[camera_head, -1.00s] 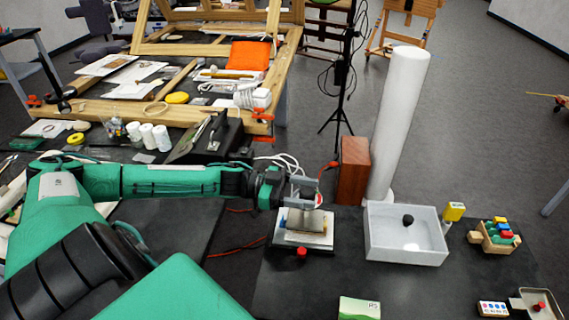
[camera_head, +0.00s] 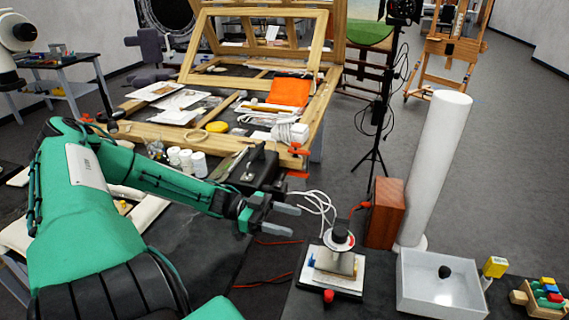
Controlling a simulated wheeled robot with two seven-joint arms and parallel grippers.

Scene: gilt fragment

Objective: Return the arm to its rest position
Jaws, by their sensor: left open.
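My left arm is green and comes in from the left. Its gripper (camera_head: 287,217) is open and empty, held above the dark table to the left of a small device. The device (camera_head: 335,267) has a white base plate, a metal block with a round dark-topped part standing on it, and a red knob at its front. The gripper is apart from the device. My right gripper is not in view.
A white tray (camera_head: 412,300) with a dark lump (camera_head: 444,272) is right of the device. A wooden block (camera_head: 386,213) and tall white cylinder (camera_head: 437,165) stand behind. A cluttered workbench with a wooden frame (camera_head: 262,58) fills the back. White cables (camera_head: 318,203) lie near the gripper.

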